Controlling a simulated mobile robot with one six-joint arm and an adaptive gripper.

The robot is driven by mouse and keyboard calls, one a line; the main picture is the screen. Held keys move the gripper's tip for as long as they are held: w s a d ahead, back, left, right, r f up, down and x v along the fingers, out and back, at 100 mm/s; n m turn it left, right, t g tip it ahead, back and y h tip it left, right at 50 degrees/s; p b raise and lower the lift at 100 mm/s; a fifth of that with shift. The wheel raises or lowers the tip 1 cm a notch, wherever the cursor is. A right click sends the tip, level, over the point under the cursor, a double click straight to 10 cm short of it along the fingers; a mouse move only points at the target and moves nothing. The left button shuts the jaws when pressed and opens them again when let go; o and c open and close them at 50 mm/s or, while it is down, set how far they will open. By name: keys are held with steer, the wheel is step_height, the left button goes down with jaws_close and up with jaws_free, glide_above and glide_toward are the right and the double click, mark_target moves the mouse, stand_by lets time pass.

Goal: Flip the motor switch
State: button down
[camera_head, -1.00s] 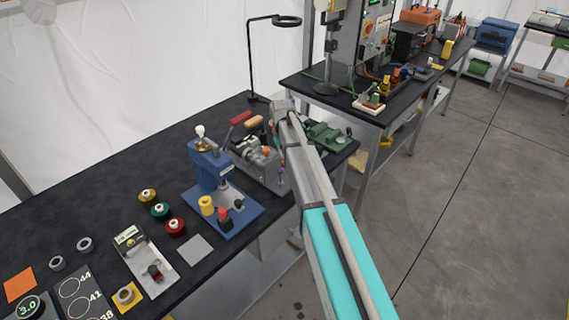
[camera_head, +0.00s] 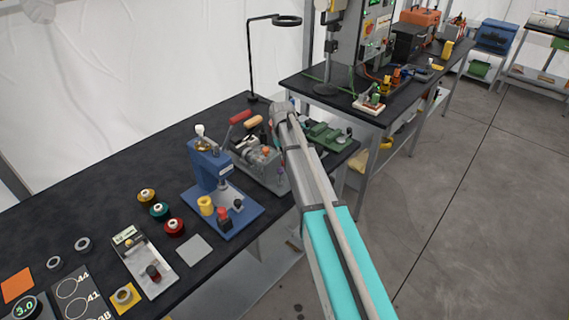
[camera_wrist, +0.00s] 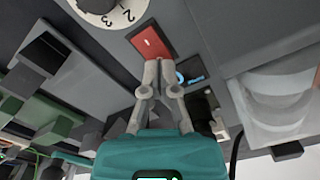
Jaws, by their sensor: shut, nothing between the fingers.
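In the wrist view, a red rocker switch (camera_wrist: 150,41) with a small white mark is set in a grey panel. My gripper (camera_wrist: 160,66) is shut and empty. Its fingertips are together just below the lower edge of the red switch; I cannot tell whether they touch it. A white dial (camera_wrist: 112,10) with black numbers is on the panel at the upper left of the switch. In the head view my arm reaches over the far end of the black bench, and my gripper and the red switch cannot be made out there.
In the wrist view, a small blue-lit round mark (camera_wrist: 181,77) is right of the fingers, and a pale cylinder (camera_wrist: 280,95) is further right. In the head view, a blue press (camera_head: 213,170), a grey machine (camera_head: 255,165) and a green device (camera_head: 325,137) stand on the black bench (camera_head: 110,165).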

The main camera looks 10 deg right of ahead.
steer(key=shift+f+b, duration=0.45)
stand_by(0.4)
steer(key=shift+r, duration=0.1)
steer(key=shift+r+p, duration=3.45)
steer(key=shift+p, duration=0.1)
